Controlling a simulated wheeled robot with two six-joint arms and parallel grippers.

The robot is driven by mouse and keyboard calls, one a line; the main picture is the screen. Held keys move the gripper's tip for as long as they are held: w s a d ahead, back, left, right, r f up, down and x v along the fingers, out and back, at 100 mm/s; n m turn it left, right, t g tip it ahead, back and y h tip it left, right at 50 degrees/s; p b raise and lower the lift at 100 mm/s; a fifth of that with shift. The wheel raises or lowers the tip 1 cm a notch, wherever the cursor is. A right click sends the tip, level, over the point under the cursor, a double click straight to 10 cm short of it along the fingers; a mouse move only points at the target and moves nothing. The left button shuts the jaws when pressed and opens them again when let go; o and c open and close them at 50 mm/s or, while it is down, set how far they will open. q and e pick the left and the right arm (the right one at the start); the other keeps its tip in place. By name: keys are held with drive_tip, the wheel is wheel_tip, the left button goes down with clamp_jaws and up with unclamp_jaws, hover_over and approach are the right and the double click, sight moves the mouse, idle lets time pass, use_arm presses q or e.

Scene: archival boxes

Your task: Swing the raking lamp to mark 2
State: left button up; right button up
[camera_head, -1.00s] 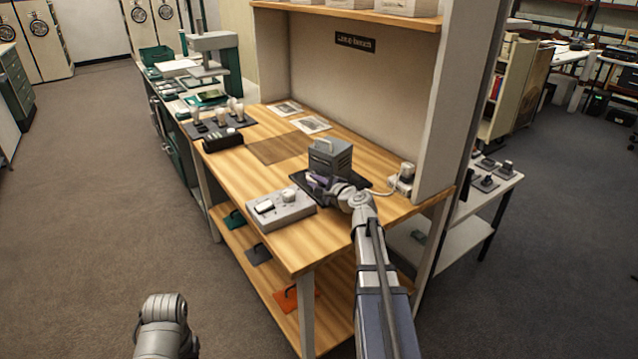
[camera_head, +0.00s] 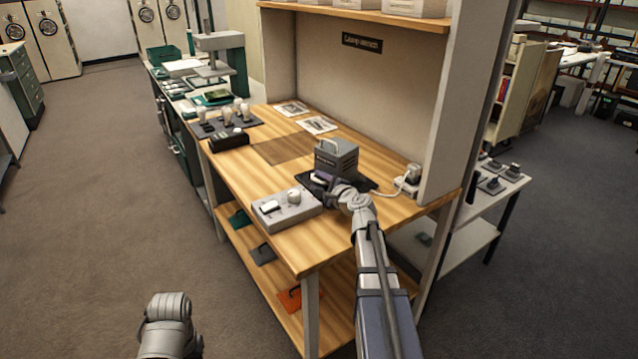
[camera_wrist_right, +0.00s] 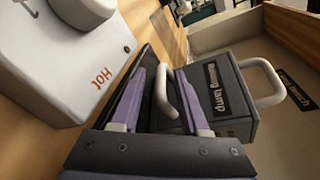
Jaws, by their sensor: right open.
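The raking lamp (camera_head: 337,160) is a grey box with louvred sides and a handle on top. It stands on a dark plate (camera_head: 366,184) on the wooden bench. In the right wrist view its label (camera_wrist_right: 216,88) reads "Raking lamp". My right gripper (camera_head: 318,181) is at the lamp's near side. In the wrist view its purple fingers (camera_wrist_right: 168,85) are apart, with a pale grey bar handle (camera_wrist_right: 166,97) on the lamp's near side between them; contact cannot be told. I cannot make out mark 2. Only part of my left arm shows at the bottom left; its gripper is out of view.
A grey control box (camera_head: 286,210) with a knob and the word "Hot" stands close left of the gripper. A white plug unit (camera_head: 411,180) with a cable is right of the lamp. Photographs (camera_head: 318,125) lie behind. A side panel (camera_head: 452,110) bounds the right.

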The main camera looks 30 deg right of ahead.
drive_tip(key=p+v, duration=0.1)
drive_tip(key=v, duration=0.7)
drive_tip(key=shift+p, duration=0.3)
drive_tip(key=shift+w, duration=0.1)
drive_tip(key=shift+c, duration=0.2)
